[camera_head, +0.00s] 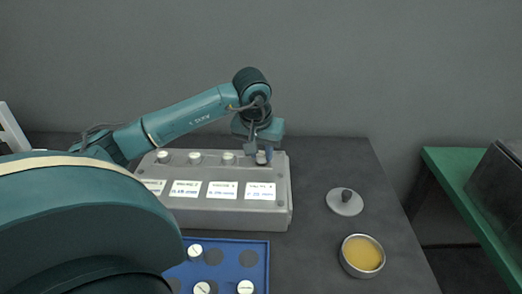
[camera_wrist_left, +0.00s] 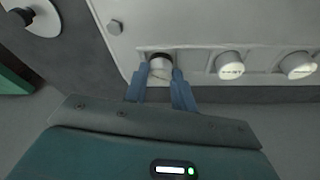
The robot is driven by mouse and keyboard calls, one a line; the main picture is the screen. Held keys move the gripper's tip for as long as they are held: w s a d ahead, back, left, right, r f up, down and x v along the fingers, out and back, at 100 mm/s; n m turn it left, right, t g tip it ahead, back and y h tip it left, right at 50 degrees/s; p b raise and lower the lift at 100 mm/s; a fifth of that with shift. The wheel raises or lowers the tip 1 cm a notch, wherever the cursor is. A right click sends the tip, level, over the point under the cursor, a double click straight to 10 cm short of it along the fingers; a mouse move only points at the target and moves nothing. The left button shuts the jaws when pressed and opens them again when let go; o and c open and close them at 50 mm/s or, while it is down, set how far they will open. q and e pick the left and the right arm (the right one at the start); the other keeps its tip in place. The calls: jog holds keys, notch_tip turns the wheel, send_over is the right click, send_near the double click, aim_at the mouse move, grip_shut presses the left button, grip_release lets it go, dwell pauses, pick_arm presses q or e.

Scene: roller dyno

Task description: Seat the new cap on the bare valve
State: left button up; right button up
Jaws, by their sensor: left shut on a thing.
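A grey valve box (camera_head: 222,212) stands on the dark table, with a row of valve positions along its top and white labels on its front. My left gripper (camera_head: 261,158) is at the rightmost position, above the last label. In the left wrist view the blue fingers (camera_wrist_left: 161,78) are shut on a white cap (camera_wrist_left: 160,70), with a dark ring at its far side, at the end recess of the box. Whether the cap is fully down on the valve is hidden. The other positions carry white caps (camera_head: 228,158). My right gripper is not in view.
A blue tray (camera_head: 228,270) with round wells and several white caps lies in front of the box. To the right are a grey disc with a dark knob (camera_head: 345,203) and a metal dish of yellow stuff (camera_head: 362,256). A green bench (camera_head: 470,195) stands beyond the table's right edge.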

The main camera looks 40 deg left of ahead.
pick_arm(q)
jog(key=shift+f+b, duration=0.3)
jog(key=shift+f, duration=0.05)
jog(key=o, duration=0.9)
jog(key=shift+o, duration=0.3)
jog(key=o, duration=0.4)
jog(key=shift+r, duration=0.1)
jog(key=shift+r+p, duration=2.65)
jog(key=shift+r, duration=0.85)
jog(key=shift+f, duration=0.1)
